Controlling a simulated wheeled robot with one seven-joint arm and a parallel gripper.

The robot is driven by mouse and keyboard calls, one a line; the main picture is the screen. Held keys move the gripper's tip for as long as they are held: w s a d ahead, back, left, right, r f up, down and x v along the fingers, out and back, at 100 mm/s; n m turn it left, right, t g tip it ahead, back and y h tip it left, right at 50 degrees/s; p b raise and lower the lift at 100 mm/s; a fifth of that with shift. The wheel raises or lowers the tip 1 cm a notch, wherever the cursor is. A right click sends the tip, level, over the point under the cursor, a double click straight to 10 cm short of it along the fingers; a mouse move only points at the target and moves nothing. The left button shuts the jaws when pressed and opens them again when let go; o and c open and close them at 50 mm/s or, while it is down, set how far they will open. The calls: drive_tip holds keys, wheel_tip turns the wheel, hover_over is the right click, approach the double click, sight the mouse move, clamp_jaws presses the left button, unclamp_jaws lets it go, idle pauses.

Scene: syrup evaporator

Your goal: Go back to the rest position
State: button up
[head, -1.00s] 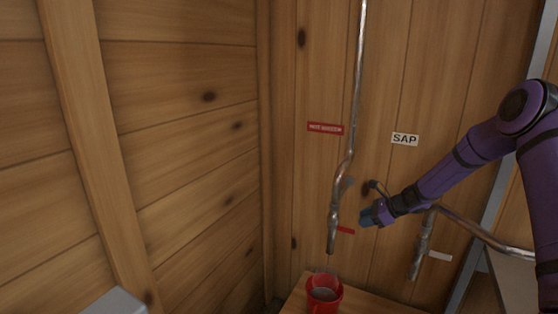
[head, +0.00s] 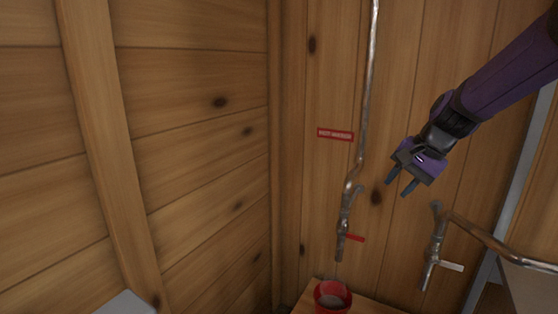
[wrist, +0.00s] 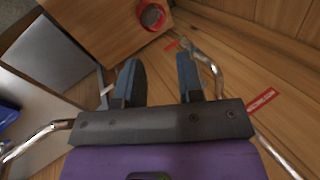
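My gripper (head: 398,188) hangs in the air in front of the plank wall, up and right of the left pipe's valve. In the wrist view its two blue fingers (wrist: 160,75) stand apart with nothing between them. The left metal pipe (head: 368,85) runs down the wall to a valve with a red handle (head: 355,238); the handle points right. The red handle also shows in the wrist view (wrist: 171,45). A red bucket (head: 333,308) stands below that spout and also shows in the wrist view (wrist: 152,15). My gripper touches neither valve nor bucket.
A second pipe (head: 485,237) at the right has a valve with a white handle (head: 452,266). A red label (head: 335,134) is on the wall. The bucket stands on a wooden surface (head: 372,306). A plank side wall (head: 190,150) closes the left. Air left of my gripper is free.

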drive_tip(key=s+d+r+n+h, duration=0.1)
drive_tip(key=s+r+n, duration=0.1)
drive_tip(key=s, duration=0.6)
drive_tip(key=s+d+r+n+t+h, duration=0.1)
drive_tip(key=s+r+n+h, duration=0.1)
drive_tip(key=s, duration=0.7)
drive_tip(key=s+d+r+n+t+h, duration=0.1)
drive_tip(key=s+n, duration=0.3)
drive_tip(key=s, duration=0.5)
drive_tip(key=shift+d+r, duration=0.35)
drive_tip(key=shift+r, duration=0.35)
